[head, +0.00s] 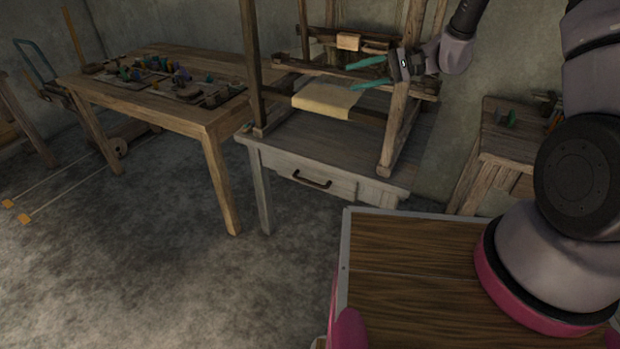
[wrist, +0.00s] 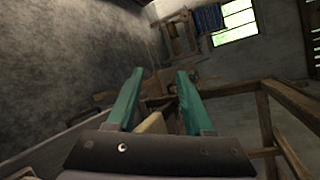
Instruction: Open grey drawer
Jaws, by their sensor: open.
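The grey drawer (head: 293,171) is in the front of the grey wooden table under the loom, in the middle of the head view. It looks shut, with a dark bar handle (head: 311,180) on its face. My gripper (head: 352,74) is open and empty, its two teal fingers pointing left. In the head view it appears in front of the loom frame, above and to the right of the handle.
The wooden loom frame (head: 399,125) stands on the grey table (head: 345,147) with cream cloth on it. A brown table (head: 180,110) with small items is at the left. A small wooden stand (head: 492,140) is at the right. The floor (head: 150,260) before the drawer is clear.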

